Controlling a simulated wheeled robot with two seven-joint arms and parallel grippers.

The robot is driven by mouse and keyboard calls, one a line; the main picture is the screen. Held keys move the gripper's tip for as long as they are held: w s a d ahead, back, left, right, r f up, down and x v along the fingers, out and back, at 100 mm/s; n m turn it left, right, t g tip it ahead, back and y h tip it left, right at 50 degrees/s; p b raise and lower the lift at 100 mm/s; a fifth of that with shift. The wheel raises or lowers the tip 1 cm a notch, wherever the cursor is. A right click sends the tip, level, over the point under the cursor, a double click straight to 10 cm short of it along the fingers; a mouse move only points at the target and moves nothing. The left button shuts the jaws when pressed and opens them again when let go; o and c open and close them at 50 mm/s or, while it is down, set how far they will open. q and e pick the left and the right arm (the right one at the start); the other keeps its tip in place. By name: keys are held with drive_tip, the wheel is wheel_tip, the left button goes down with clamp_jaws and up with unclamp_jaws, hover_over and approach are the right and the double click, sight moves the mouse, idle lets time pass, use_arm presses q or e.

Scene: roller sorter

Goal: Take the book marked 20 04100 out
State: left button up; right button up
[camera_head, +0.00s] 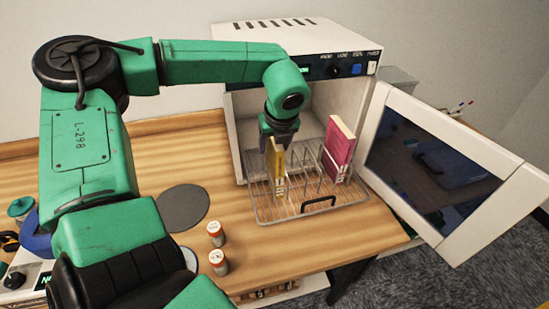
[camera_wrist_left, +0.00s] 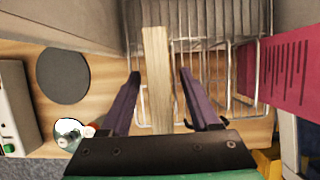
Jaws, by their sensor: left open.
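A yellow book (camera_head: 278,170) stands upright at the left side of a wire rack (camera_head: 295,213). A magenta book (camera_head: 339,150) stands at the rack's right side. Both spines carry markings too small to read, so I cannot tell which is 20 04100. My left gripper (camera_head: 277,138) is open at the top of the yellow book. In the left wrist view its two dark fingers (camera_wrist_left: 159,75) lie on either side of the book's pale top edge (camera_wrist_left: 156,60), with a visible gap on each side. The magenta book (camera_wrist_left: 285,70) is to the right there. My right gripper is not in view.
The rack sits partly out of a white cabinet (camera_head: 233,115) whose door (camera_head: 445,165) stands open at the right. Two small jars (camera_head: 216,234) (camera_head: 219,262) and a grey disc (camera_head: 183,208) are on the wooden table (camera_head: 335,243), left of the rack.

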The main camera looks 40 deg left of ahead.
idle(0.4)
use_arm(q)
clamp_jaws()
idle(1.3)
